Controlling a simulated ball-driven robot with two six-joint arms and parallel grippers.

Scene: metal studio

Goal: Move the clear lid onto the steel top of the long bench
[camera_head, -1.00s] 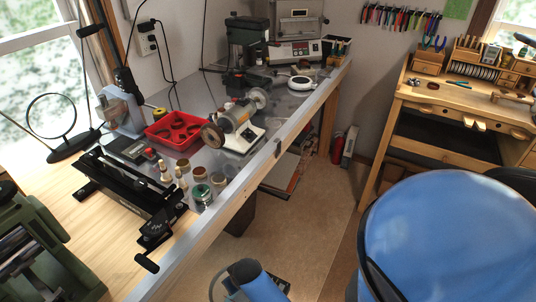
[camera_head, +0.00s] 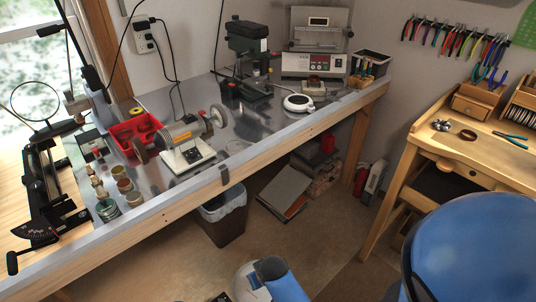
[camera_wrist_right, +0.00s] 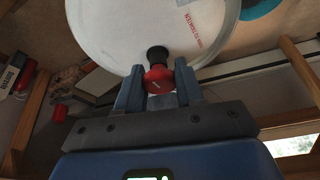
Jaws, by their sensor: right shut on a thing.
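The clear lid (camera_wrist_right: 120,22) is a large translucent disc with printed lettering, seen overhead in the right wrist view. It has a red knob (camera_wrist_right: 157,78) on a black stem. My right gripper (camera_wrist_right: 160,88) is shut on this knob, with a finger at each side. The steel top (camera_head: 250,125) of the long bench runs along the wall in the head view, with a bare patch in its middle. I cannot make out the lid or the right gripper's fingers in the head view. My left gripper is not in view.
A bench grinder (camera_head: 185,145), red tray (camera_head: 135,130), small jars (camera_head: 122,180), drill press (camera_head: 247,60), white round device (camera_head: 298,103) and control unit (camera_head: 312,62) stand on the bench. A waste bin (camera_head: 222,215) is below. A wooden workbench (camera_head: 470,125) stands to the right.

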